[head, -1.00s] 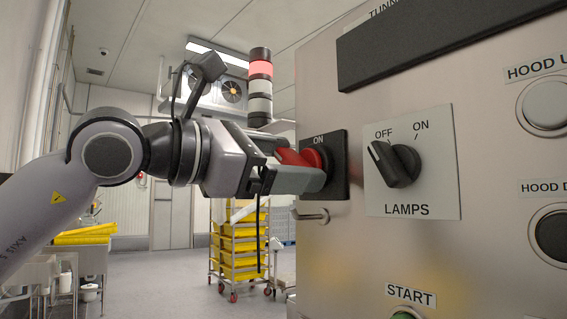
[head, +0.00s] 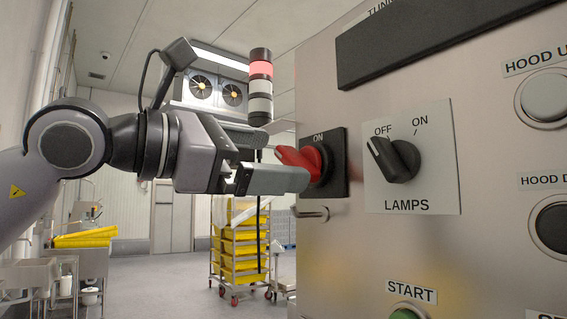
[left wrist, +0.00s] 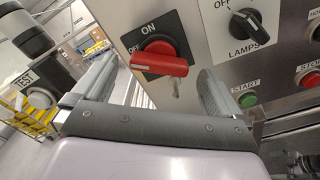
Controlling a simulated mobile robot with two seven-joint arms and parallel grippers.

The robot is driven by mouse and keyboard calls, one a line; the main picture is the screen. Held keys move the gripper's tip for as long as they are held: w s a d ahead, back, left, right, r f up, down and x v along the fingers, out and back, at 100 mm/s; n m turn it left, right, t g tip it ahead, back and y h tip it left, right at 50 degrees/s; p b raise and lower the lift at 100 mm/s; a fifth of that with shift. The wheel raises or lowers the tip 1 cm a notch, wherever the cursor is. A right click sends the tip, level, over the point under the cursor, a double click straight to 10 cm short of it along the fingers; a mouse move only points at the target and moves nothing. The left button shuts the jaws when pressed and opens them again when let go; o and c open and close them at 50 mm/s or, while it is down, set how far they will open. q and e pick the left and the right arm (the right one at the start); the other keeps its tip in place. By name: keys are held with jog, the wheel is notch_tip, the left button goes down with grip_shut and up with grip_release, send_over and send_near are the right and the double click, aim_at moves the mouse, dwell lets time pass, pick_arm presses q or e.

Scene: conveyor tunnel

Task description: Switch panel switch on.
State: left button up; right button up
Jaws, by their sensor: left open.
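The panel switch (head: 300,159) is a red rotary handle on a black plate on the steel panel. In the left wrist view the red handle (left wrist: 160,65) lies roughly crosswise, with ON printed above it and OFF to its left. My left gripper (head: 272,168) is open and empty in front of the switch. In the head view its near finger overlaps the lower part of the handle. In the left wrist view the fingers (left wrist: 158,78) stand on either side of the handle, with visible gaps. I cannot tell if any finger touches it.
A black LAMPS knob (head: 393,160) sits right of the switch, with a green START button (head: 404,314) below. HOOD buttons (head: 546,98) are at the far right. A small metal latch (head: 312,213) juts out below the switch. A rack of yellow crates (head: 240,250) stands behind.

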pick_arm(q)
jog(key=shift+v, duration=1.95)
